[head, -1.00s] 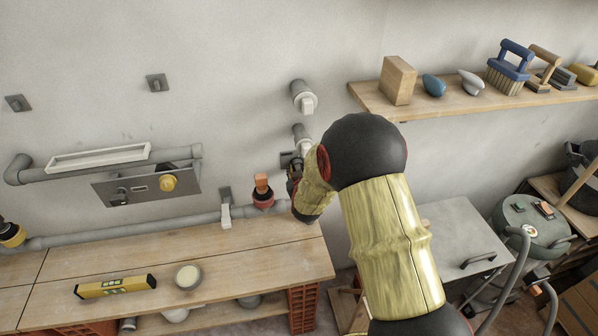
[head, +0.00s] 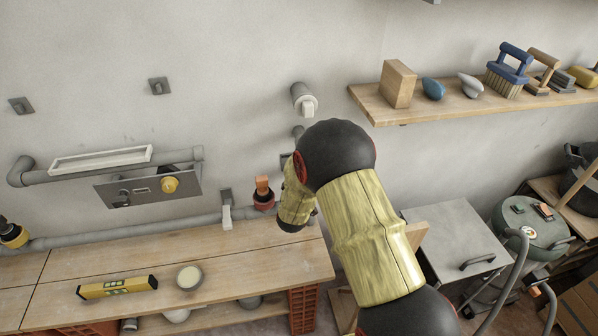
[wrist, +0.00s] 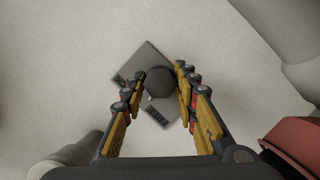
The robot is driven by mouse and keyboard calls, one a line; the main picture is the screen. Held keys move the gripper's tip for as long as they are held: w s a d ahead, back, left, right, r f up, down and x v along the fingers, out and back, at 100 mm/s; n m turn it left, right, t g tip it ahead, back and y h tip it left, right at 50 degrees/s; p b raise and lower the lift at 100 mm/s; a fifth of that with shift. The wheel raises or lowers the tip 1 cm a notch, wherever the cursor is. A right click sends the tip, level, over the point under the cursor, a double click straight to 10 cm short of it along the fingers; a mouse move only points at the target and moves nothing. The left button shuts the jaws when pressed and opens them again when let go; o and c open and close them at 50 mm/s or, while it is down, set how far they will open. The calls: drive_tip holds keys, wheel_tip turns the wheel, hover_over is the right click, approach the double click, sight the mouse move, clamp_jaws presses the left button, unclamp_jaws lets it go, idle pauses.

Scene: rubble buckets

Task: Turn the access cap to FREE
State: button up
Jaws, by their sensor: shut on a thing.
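The access cap (wrist: 160,82) is a dark round knob on a square grey plate (wrist: 151,58) on the wall, seen in the wrist view. In the head view, my wrist and arm hide the cap and gripper; only a sliver of the plate (head: 284,160) may show beside my wrist. Which label the cap points to cannot be told.
A grey capped pipe stub (head: 304,100) sticks out of the wall above. An orange-handled valve (head: 263,190) is left of my wrist, above the wooden bench (head: 230,262). A shelf (head: 440,106) with tools is at upper right.

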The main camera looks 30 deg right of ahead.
drive_tip(key=shift+w+r, duration=0.1)
drive_tip(key=shift+r, duration=0.05)
drive_tip(key=n+h, duration=0.1)
drive_tip(key=n, duration=0.1)
drive_tip(key=shift+w+n, duration=0.1)
drive_tip(key=shift+n, duration=0.2)
drive_tip(key=shift+n+t+h, duration=0.3)
drive_tip(key=shift+n+h, duration=0.1)
drive_tip(key=shift+c, duration=0.6)
drive_tip(key=o, duration=0.7)
drive_tip(key=shift+c, duration=0.2)
clamp_jaws()
